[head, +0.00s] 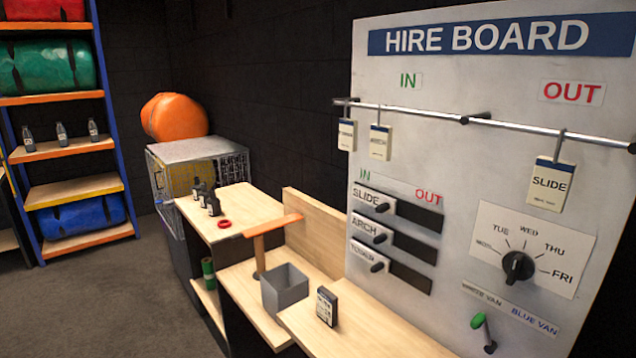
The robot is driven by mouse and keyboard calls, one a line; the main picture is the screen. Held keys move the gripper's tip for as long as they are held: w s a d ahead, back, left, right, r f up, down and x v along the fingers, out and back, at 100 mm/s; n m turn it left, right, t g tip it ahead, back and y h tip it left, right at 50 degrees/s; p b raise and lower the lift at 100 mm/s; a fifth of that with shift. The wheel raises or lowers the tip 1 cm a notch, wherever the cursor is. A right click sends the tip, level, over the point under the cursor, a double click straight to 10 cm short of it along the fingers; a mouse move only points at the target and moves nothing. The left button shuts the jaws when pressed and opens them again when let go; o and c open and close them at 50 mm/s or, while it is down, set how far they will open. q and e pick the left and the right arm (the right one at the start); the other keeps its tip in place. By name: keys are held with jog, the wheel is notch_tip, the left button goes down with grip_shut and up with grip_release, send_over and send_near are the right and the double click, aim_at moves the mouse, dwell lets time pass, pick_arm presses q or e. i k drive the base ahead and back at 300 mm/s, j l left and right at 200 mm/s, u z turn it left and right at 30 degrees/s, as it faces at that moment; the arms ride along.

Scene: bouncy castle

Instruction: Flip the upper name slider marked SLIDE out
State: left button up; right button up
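The hire board (480,150) fills the right side of the head view. Its upper name slider marked SLIDE (366,195) sits at the left end of its slot, under the green IN label (364,174). Its dark knob (382,208) is on the slider's right part. The dark track (420,216) shows bare to the right, under the red OUT label (428,197). Below it, the ARCH slider (362,226) and a third slider (362,252) also sit at the left. Neither of my grippers is in view.
A wooden bench (350,325) with a grey box (285,290) and a small dark block (327,306) stands before the board. A rail (500,125) with hanging tags crosses above the sliders. A dial (517,266) and green-tipped lever (478,322) are to the right.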

aim_at(367, 200)
jog(key=j+u, duration=0.15)
jog(key=u, duration=0.2)
jog(key=i+j+u, duration=0.15)
jog(key=u, duration=0.2)
jog(key=i+j+u, duration=0.1)
jog(key=u, duration=0.3)
